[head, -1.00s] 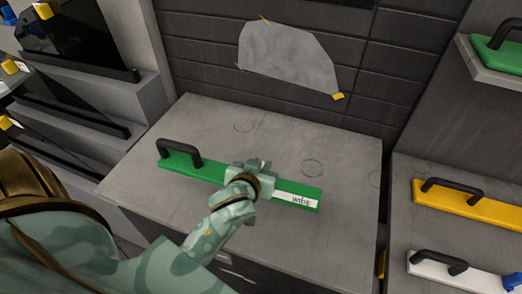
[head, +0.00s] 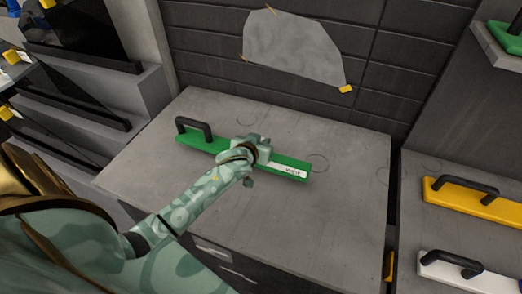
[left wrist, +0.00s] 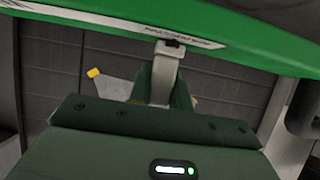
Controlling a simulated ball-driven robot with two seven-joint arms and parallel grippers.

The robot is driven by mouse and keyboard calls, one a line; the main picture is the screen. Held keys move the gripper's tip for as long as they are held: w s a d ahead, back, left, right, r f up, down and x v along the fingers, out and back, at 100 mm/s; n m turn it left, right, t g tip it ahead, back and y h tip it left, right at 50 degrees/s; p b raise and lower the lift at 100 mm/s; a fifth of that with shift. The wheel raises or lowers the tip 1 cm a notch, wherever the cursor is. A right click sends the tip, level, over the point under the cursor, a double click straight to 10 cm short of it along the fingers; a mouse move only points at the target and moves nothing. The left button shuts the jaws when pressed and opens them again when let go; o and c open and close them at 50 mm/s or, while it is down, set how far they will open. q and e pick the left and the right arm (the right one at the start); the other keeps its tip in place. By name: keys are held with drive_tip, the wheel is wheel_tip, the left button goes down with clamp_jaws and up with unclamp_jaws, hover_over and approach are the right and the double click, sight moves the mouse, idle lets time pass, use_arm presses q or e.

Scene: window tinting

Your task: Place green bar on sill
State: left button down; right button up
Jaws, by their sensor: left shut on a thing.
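The long green bar (head: 208,144) has a black handle (head: 195,130) near its left end and a white lettered label (head: 289,171) near its right end. My left gripper (head: 254,148) is shut on the bar's middle. In the left wrist view the bar (left wrist: 110,20) crosses the top, with a finger of my left gripper (left wrist: 170,55) against it. The bar appears over the grey worktop (head: 330,215); I cannot tell whether it touches it. Which surface is the sill is not clear. My right gripper is not in view.
A pale patch (head: 292,48) is taped to the dark wall behind. A yellow bar (head: 460,197) and a white bar (head: 470,275) lie on the right-hand surface. Another green bar (head: 500,40) sits on a shelf above. Dark panes and grey ledges (head: 115,85) stand at left. The worktop's front right is clear.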

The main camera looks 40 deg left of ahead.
use_arm(q)
drive_tip(key=f+b, duration=0.1)
drive_tip(key=f, duration=0.2)
drive_tip(key=shift+w+a+f, duration=0.1)
drive_tip(key=shift+w+f, duration=0.1)
drive_tip(key=shift+r, duration=0.1)
drive_tip(key=c, duration=1.5)
unclamp_jaws()
drive_tip(key=shift+s+f, duration=0.1)
drive_tip(key=shift+f, duration=0.1)
drive_tip(key=shift+o, duration=1.1)
drive_tip(key=shift+r, duration=0.1)
